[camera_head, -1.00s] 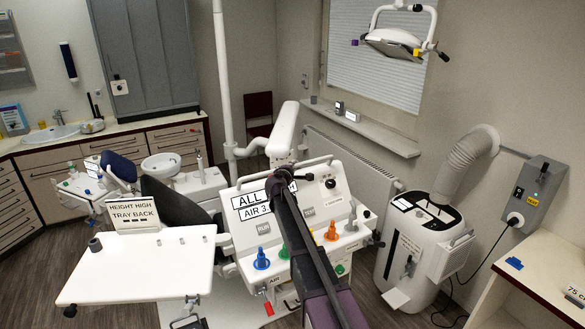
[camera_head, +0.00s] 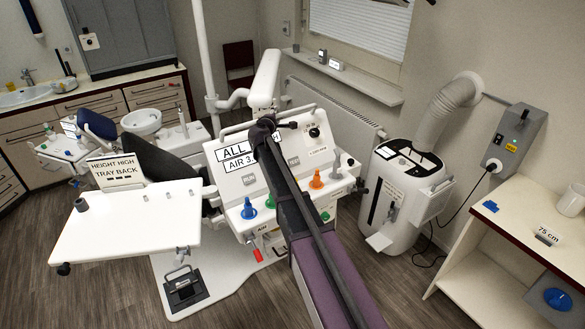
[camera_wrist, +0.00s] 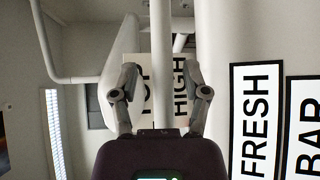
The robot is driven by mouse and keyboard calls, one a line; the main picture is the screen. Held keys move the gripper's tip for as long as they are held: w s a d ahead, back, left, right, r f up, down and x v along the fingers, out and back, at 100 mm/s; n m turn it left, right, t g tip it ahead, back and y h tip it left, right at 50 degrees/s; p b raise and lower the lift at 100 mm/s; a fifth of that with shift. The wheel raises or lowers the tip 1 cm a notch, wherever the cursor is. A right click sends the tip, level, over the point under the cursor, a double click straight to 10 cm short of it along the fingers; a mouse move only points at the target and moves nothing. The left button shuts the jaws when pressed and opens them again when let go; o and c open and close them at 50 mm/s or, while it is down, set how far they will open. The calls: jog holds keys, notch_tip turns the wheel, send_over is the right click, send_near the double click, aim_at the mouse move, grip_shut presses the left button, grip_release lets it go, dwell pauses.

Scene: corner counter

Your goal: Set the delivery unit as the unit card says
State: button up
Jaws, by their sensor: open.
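The delivery unit (camera_head: 224,154) is a white console with a sloped panel and blue (camera_head: 249,208), green (camera_head: 271,201) and orange (camera_head: 317,179) pegs on its front shelf. A sign on it reads "ALL" and "AIR 3.", the rest hidden by my arm. Left of it, a card reading "HEIGHT HIGH TRAY BACK" (camera_head: 116,171) stands at the rear of a white tray (camera_head: 130,228). My gripper is open and empty in the wrist view (camera_wrist: 161,72). In the head view my arm covers the panel's middle.
A white suction machine (camera_head: 400,190) with a thick hose stands right of the unit. A foot pedal (camera_head: 184,287) lies on the floor. "FRESH" (camera_wrist: 255,120) and "BAR" (camera_wrist: 305,130) signs are at right in the wrist view.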

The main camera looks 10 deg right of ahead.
jog(key=shift+r+p, duration=0.85)
jog(key=shift+r, duration=0.05)
jog(key=p+v, duration=0.2)
jog(key=v, duration=1.2)
jog(key=s+d+f+m+g+b, duration=0.4)
jog(key=s+f, duration=0.3)
jog(key=f, duration=0.2)
jog(key=s+d+f+m+g+b, duration=0.4)
jog(key=s+f+m, duration=0.1)
jog(key=s+f, duration=0.3)
jog(key=shift+d+f+y, duration=0.3)
jog(key=shift+f+y, duration=0.1)
jog(key=shift+f, duration=0.25)
